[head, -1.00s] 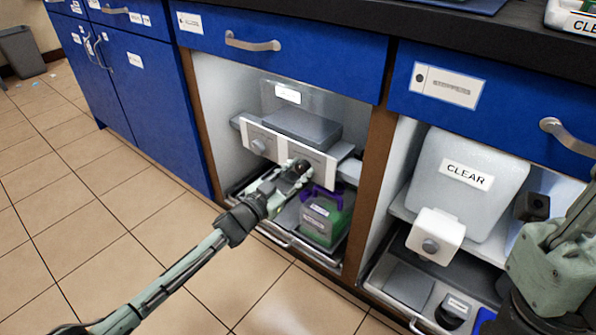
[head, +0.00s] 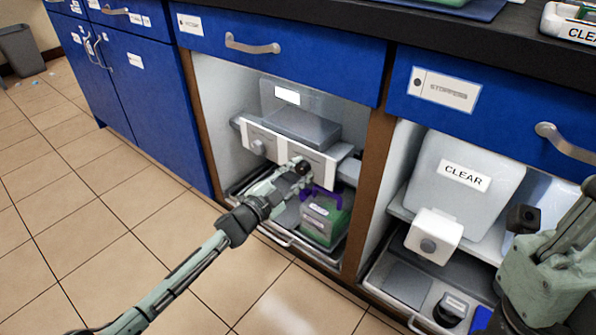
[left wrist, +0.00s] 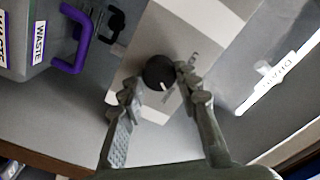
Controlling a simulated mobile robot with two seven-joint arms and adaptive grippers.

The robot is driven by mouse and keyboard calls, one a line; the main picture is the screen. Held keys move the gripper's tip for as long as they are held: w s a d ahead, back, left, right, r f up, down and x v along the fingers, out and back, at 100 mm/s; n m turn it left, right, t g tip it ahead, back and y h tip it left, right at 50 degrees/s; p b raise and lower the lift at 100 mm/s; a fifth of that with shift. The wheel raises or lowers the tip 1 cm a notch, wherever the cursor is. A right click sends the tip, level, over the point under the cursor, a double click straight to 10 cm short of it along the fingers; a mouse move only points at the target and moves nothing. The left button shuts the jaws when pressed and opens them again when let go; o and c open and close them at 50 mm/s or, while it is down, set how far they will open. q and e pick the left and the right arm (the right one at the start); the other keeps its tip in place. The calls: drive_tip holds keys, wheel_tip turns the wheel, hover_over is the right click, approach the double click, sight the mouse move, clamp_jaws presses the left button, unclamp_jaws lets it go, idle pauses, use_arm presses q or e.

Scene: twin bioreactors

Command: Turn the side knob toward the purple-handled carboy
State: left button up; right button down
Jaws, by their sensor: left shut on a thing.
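The side knob (left wrist: 158,72) is black and round with a white mark, on a pale panel (left wrist: 205,15). My left gripper (left wrist: 157,92) is shut on it, one finger at each side. In the head view the left gripper (head: 297,171) reaches the right part of the white panel (head: 271,145). The purple-handled carboy (head: 321,222) sits below and right of it in the open cabinet. Its purple handle (left wrist: 72,60) and WASTE label show at the upper left of the left wrist view. The knob's mark points down, slightly right there. My right gripper's fingers are not visible.
A grey knob (head: 258,147) is on the panel's left part. A brown cabinet post (head: 368,185) stands right of the carboy. The right bay holds a CLEAR container (head: 466,155) and a white box with a grey knob (head: 434,238).

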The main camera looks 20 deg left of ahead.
use_arm(q)
drive_tip(key=shift+m, duration=0.8)
drive_tip(key=o, duration=1.2)
drive_tip(key=shift+c, duration=0.2)
drive_tip(key=v, duration=1.2)
drive_tip(key=shift+s, duration=0.15)
